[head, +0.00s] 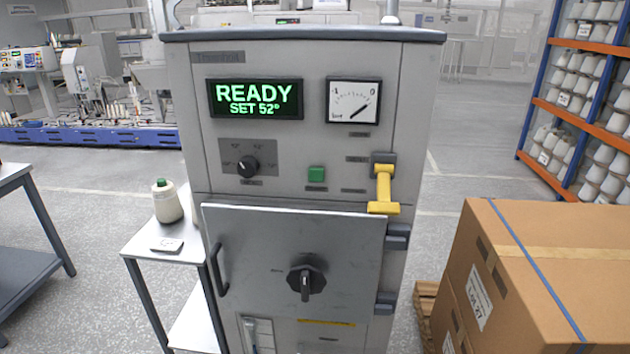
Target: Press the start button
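Neither of my grippers is in view.
A side table (147,240) with a thread cone (167,202) stands left of the machine. A cardboard box (545,260) on a pallet stands at the right. A dial gauge (353,101) sits on the panel. The space before the panel looks clear.

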